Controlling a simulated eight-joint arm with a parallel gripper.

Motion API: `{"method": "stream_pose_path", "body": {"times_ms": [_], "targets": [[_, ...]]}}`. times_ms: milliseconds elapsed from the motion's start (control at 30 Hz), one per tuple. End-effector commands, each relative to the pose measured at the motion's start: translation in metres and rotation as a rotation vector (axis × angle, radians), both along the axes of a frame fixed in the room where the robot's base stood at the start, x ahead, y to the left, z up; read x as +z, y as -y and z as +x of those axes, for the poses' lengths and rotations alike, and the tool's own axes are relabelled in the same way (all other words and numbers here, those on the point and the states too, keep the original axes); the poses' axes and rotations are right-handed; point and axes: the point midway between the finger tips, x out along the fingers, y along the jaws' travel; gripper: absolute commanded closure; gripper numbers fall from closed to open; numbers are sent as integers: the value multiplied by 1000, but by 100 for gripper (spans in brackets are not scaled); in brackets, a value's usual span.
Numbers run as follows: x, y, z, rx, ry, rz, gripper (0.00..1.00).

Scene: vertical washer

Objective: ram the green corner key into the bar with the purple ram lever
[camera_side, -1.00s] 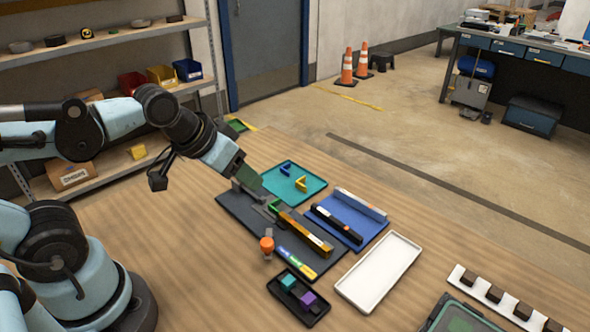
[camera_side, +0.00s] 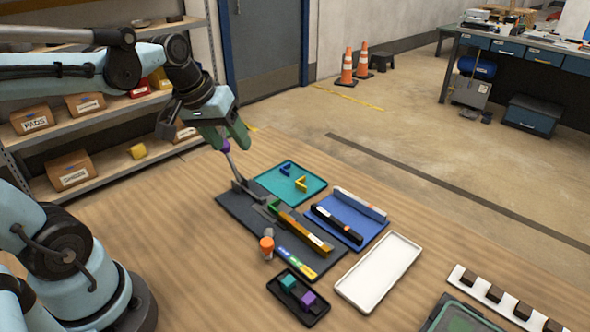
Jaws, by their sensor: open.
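The purple ram lever shows its knob (camera_side: 225,146) on a grey shaft that stands steeply, leaning a little left, at the back left of the dark fixture board (camera_side: 240,218). My gripper (camera_side: 227,142) is open and points down, with its green fingers on either side of the knob; I cannot tell whether they touch it. The green corner key (camera_side: 273,207) sits at the back left end of the gold bar (camera_side: 303,233), which lies on the board. How deep the key sits in the bar is too small to tell.
An orange-topped knob (camera_side: 267,244) stands at the board's front left edge. A teal tray (camera_side: 262,184) holds blue and yellow corner keys. A blue tray (camera_side: 372,231) holds bars. A white tray (camera_side: 366,289) is empty. A black tray (camera_side: 314,318) holds teal and purple blocks.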

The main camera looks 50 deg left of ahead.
Motion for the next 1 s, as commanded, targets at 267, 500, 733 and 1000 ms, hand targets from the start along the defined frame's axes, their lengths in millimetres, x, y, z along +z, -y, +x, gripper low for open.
{"method": "stream_pose_path", "body": {"times_ms": [267, 500, 733, 1000], "targets": [[12, -82, 15, 380, -141, -241, 44], [13, -110, 15, 498, -182, -328, 44], [-5, -107, 20, 499, -184, -332, 44], [-45, -101, 32, 497, -184, -329, 44]]}}
